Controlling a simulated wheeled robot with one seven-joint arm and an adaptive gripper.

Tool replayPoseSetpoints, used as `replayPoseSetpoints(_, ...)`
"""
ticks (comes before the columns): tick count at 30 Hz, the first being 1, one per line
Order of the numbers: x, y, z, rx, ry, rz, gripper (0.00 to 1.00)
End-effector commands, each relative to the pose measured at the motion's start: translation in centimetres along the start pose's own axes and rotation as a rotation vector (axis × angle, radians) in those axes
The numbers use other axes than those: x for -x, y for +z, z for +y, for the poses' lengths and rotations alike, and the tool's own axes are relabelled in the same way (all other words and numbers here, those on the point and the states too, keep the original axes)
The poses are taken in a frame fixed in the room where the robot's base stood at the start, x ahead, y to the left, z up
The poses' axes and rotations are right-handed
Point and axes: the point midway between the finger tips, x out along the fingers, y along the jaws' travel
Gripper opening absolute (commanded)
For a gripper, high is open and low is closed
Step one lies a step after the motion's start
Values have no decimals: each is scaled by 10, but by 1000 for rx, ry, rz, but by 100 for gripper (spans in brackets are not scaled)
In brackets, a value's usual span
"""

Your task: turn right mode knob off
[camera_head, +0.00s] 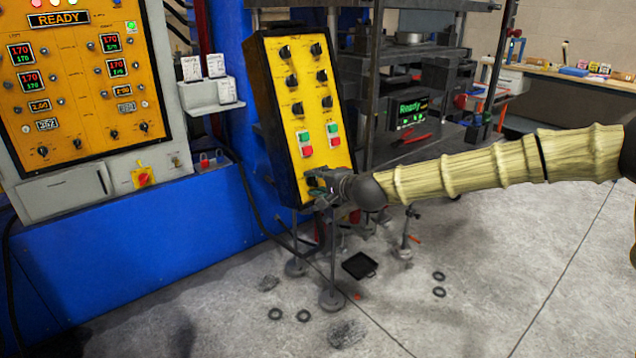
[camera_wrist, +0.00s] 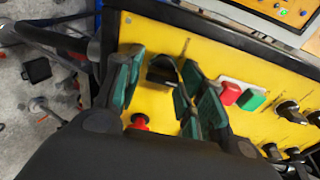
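The yellow control panel (camera_head: 300,82) in a black housing stands left of centre in the head view. My gripper (camera_head: 318,188) is at its lower end, below the red and green buttons. In the wrist view my gripper's (camera_wrist: 160,66) green-padded fingers stand apart, on either side of a black knob (camera_wrist: 163,72) on the yellow face. The right finger looks close to the knob and partly overlaps it; a gap shows on the left side. I cannot tell whether either finger touches it. The labels are unreadable, so I cannot confirm it is the right mode knob.
A red round button (camera_wrist: 139,121) sits near the knob, partly behind my gripper. Red (camera_wrist: 229,93) and green (camera_wrist: 251,100) buttons lie to the right in the wrist view. A larger READY panel (camera_head: 75,85) stands left; a dark press frame (camera_head: 372,110) stands right of the panel.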

Motion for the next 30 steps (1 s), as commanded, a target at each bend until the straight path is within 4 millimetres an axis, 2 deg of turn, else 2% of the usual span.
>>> replayPoseSetpoints(8,8,0,-2,1,-2,1,39)
replayPoseSetpoints(11,20,-1,-1,0,-2,0,39)
replayPoseSetpoints(24,95,-1,-1,1,-2,0,39)
replayPoseSetpoints(30,114,-1,0,0,-1,1,39)
